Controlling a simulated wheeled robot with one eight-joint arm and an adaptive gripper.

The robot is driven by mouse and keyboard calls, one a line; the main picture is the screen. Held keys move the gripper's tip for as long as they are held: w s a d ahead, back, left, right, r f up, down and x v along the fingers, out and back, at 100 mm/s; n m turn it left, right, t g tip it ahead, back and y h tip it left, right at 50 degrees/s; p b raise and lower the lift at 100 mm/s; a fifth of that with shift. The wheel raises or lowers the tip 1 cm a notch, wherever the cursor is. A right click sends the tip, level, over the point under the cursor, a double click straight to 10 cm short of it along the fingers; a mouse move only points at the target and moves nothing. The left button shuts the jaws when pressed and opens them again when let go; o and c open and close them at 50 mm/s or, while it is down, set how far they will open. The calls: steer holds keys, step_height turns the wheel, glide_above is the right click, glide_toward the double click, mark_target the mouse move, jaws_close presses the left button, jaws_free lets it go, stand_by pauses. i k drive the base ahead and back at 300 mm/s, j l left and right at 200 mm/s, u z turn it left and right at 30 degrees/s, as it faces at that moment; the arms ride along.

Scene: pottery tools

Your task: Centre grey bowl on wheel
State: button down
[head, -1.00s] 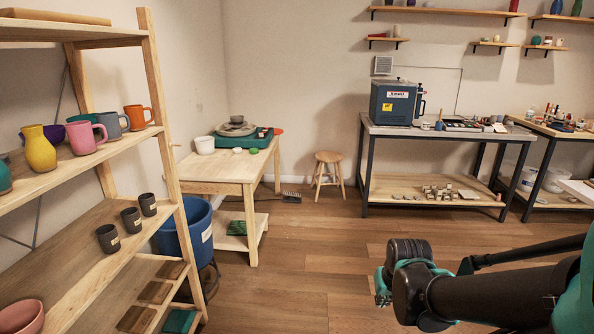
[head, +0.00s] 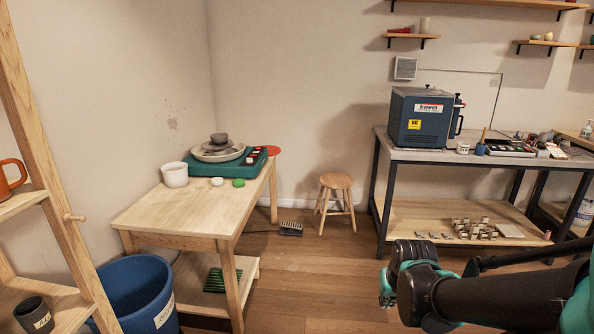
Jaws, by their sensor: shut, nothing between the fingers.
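A small dark grey bowl (head: 219,138) stands upright on top of the pottery wheel's round, pale disc (head: 200,156). It appears near the disc's middle, perhaps slightly toward the back; from this distance I cannot tell its exact offset. The wheel sits in a teal tray (head: 255,162) at the back of a light wooden table (head: 165,212). My arm is folded at the lower right, well away from the bowl. My gripper cannot be made out; the dark arm parts there hide it or it lies outside the picture.
A white tub (head: 175,175) and white and green round pieces stand in front of the tray. A blue bin (head: 138,292) and wooden shelf (head: 62,215) flank the table's left. A stool (head: 336,182) and foot pedal (head: 291,229) lie right. Floor before the table is open.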

mark_target(218, 139)
steer(key=i+l+u, duration=0.1)
steer(key=i, duration=1.7)
steer(key=i+l+u, duration=0.15)
steer(key=i+u, duration=0.35)
steer(key=i+l+u, duration=0.3)
steer(key=i+u, duration=0.2)
steer(key=i+l+u, duration=0.3)
steer(key=l+u, duration=0.2)
